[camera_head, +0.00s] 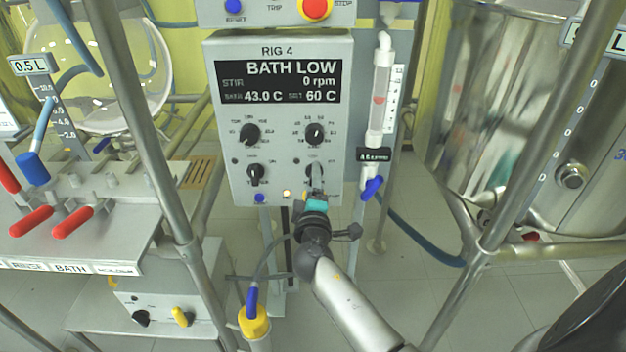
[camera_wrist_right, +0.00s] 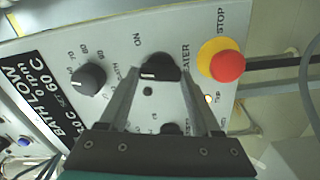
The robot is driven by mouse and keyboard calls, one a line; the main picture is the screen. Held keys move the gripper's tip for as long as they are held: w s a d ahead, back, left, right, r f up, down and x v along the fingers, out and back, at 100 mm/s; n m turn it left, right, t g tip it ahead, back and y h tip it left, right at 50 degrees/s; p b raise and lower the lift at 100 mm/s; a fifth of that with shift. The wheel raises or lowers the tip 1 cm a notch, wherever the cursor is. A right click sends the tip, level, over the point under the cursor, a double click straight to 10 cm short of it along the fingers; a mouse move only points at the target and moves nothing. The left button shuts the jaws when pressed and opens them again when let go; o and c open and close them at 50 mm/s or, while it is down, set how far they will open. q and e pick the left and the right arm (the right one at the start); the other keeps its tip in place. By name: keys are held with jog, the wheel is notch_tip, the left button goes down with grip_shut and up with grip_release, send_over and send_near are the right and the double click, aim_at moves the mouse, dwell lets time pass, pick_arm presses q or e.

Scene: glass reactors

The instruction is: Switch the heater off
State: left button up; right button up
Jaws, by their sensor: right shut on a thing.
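The grey RIG 4 control panel (camera_head: 222,110) stands in the middle of the head view. Its display (camera_head: 278,82) reads BATH LOW, 0 rpm, 43.0 C and set 60 C. The black heater knob (camera_wrist_right: 160,66) is at the panel's lower right, with ON and a partly hidden HEATER label beside it in the wrist view. My right gripper (camera_head: 316,188) reaches up to it from below, and its two fingers (camera_wrist_right: 160,80) are shut on the knob's sides. I cannot tell the knob's exact setting. My left gripper is not in view.
A red stop button on a yellow base (camera_wrist_right: 226,66) lies close beside the right-hand finger in the wrist view. Another dial (camera_wrist_right: 88,78) is on the other side. Metal frame poles (camera_head: 480,200) and a flow tube (camera_head: 380,95) flank the panel.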

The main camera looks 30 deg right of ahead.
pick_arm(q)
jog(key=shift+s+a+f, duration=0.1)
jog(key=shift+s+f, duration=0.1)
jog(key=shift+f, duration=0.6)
pick_arm(e)
jog(key=shift+n, duration=1.2)
pick_arm(q)
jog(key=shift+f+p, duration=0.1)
jog(key=shift+p, duration=0.2)
pick_arm(e)
jog(key=shift+f+n, duration=0.1)
jog(key=shift+n, duration=0.2)
jog(key=o, duration=1.2)
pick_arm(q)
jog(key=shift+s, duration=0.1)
pick_arm(e)
jog(key=shift+o, duration=0.9)
jog(key=shift+s, duration=0.1)
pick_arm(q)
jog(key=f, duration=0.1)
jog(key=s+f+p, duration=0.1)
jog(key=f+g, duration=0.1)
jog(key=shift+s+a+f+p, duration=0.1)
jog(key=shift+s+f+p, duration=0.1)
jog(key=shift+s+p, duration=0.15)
pick_arm(e)
jog(key=v, duration=1.5)
jog(key=shift+a, duration=0.15)
